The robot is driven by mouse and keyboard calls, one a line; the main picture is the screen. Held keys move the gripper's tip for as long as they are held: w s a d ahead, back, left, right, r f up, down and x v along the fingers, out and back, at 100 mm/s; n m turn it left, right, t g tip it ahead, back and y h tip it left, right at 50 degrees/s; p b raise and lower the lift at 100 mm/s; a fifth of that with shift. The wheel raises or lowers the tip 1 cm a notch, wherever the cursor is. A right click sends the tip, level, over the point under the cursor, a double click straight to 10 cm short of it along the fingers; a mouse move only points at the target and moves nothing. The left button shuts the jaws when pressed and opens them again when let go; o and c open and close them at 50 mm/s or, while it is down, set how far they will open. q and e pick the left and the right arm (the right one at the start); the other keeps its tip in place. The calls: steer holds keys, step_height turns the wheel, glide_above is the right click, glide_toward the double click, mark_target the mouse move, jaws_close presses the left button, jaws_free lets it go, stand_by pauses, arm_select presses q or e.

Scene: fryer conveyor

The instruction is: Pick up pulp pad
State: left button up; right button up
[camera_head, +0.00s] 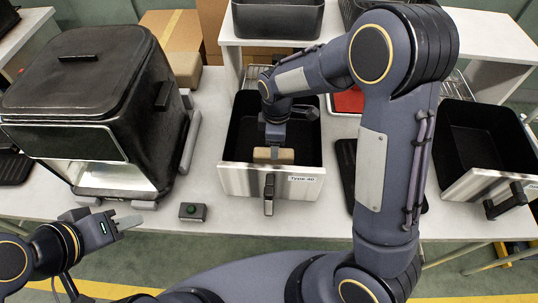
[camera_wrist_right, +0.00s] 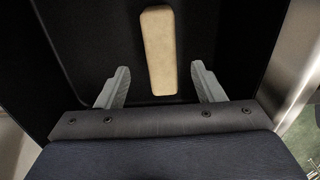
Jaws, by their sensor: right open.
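In the right wrist view the pad (camera_wrist_right: 158,50) is a long upright strip ahead of the fingers. My right gripper (camera_head: 274,143) reaches down into the drawer at the pad. In its wrist view the gripper (camera_wrist_right: 161,87) is open, with a finger on either side of the pad's near end and gaps between. My left gripper (camera_head: 128,223) is low at the left, away from the drawer; its fingers look close together.
A black fryer housing (camera_head: 85,85) stands left of the drawer. A small box with a green button (camera_head: 193,212) sits on the white table (camera_head: 225,226). Another black drawer (camera_head: 485,140) is at the right. A red tray (camera_head: 349,101) lies behind my right arm.

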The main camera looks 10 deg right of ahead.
steer(key=shift+a+f, duration=0.1)
steer(key=shift+f, duration=0.35)
step_height(320, 180, down, 6)
steer(key=shift+s+f+p, duration=0.15)
steer(key=shift+p, duration=0.65)
steer(key=shift+f, duration=0.45)
steer(key=c, duration=1.1)
steer(key=shift+o, duration=0.2)
